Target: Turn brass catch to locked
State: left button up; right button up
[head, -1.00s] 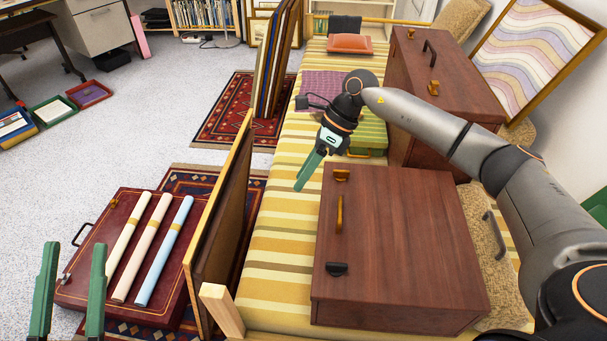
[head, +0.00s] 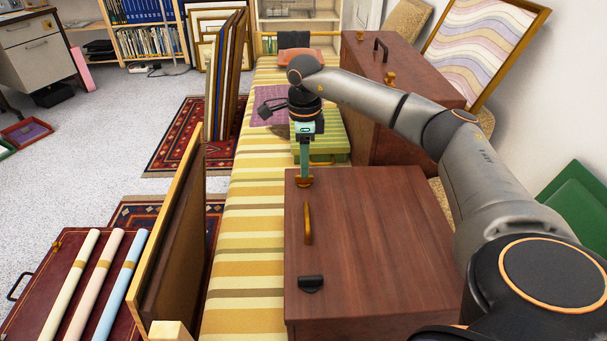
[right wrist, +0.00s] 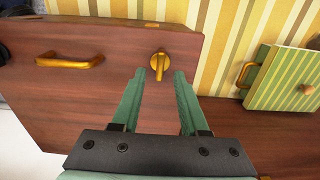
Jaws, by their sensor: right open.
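The near reddish-brown wooden case (head: 375,235) lies on the striped daybed. Its brass catch (head: 304,183) is at the far left corner of its top, partly hidden behind my right gripper (head: 304,175). In the right wrist view the brass catch (right wrist: 160,62) is a round base with a short lever pointing down the picture, toward my gripper. My right gripper (right wrist: 160,75) is open and empty there, its green fingertips just short of the catch, one to each side. I cannot tell whether they touch it. My left gripper is out of view.
A brass handle (head: 308,222) and a black fitting (head: 311,284) sit along the same case's left edge. A second wooden case (head: 395,95) stands behind. A green striped box (head: 322,150) is just beyond the gripper. A framed panel (head: 175,240) stands at left.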

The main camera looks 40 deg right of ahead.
jog(key=shift+f+b, duration=0.4)
jog(key=shift+f, duration=1.25)
grip_shut()
